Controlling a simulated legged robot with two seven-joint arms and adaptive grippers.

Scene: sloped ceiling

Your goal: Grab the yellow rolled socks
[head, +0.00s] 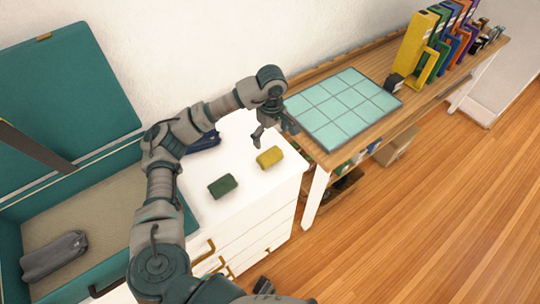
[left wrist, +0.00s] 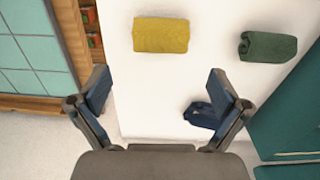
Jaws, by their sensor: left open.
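The yellow rolled socks (head: 269,157) lie on the white top of a drawer unit, near its right edge. They also show in the left wrist view (left wrist: 161,35), at the top, just beyond and between the fingertips. My left gripper (head: 275,128) is above the unit's top, behind the yellow socks in the head view. In the left wrist view the left gripper (left wrist: 160,88) has its fingers spread wide, with nothing between them. A dark part (head: 265,287) at the bottom edge of the head view may be my right gripper; its jaws cannot be made out.
Green rolled socks (head: 222,186) lie left of the yellow ones. A navy bundle (head: 205,141) is partly hidden behind my arm. A teal suitcase (head: 75,100) stands open at left with a grey roll (head: 55,255) inside. A wooden desk (head: 345,147) adjoins on the right.

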